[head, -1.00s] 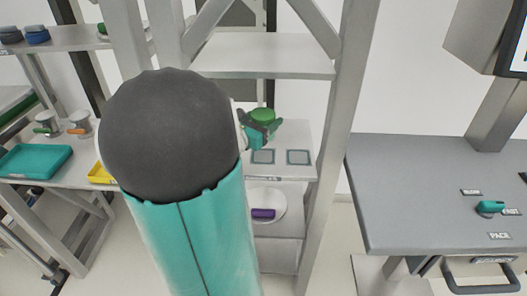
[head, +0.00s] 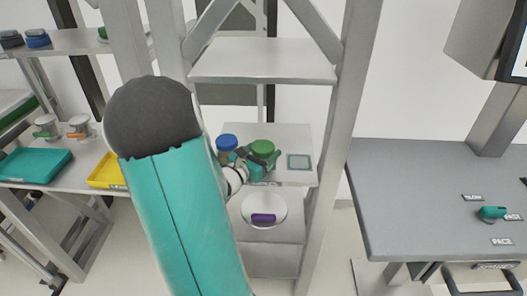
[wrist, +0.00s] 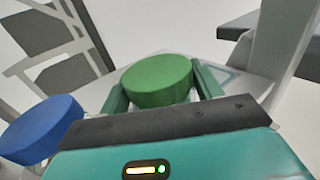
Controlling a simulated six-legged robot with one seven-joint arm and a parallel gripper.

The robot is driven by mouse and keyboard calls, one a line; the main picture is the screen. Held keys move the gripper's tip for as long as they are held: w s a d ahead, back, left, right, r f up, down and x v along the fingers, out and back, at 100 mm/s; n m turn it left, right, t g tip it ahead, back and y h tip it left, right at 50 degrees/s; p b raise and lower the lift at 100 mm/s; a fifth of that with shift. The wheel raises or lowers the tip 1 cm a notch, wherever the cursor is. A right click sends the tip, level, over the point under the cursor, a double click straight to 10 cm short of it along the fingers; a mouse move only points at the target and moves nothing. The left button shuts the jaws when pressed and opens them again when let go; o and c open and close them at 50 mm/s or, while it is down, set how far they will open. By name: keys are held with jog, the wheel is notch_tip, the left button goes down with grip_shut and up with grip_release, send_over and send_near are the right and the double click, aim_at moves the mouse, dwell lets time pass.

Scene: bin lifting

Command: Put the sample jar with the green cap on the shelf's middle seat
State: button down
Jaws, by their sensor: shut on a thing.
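The sample jar with the green cap (head: 262,147) is over the middle of the shelf tier (head: 303,176); its green cap (wrist: 158,80) fills the centre of the wrist view. My gripper (head: 260,160) is shut on this jar, one finger on each side below the cap. The middle seat is hidden behind the jar and gripper; I cannot tell whether the jar's base touches it. A blue-capped jar (head: 227,143) stands to the left, also seen in the wrist view (wrist: 42,130). The right seat, an outlined square (head: 299,162), is empty.
A higher shelf board (head: 265,60) is above, and a shelf post (head: 345,130) stands at the right. Below is a white plate (head: 265,204) with a purple item (head: 263,217). A grey workbench (head: 420,190) is farther right.

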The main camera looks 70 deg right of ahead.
jog(key=shift+f, duration=0.15)
jog(key=shift+c, duration=1.5)
grip_release()
jog(key=v, duration=1.2)
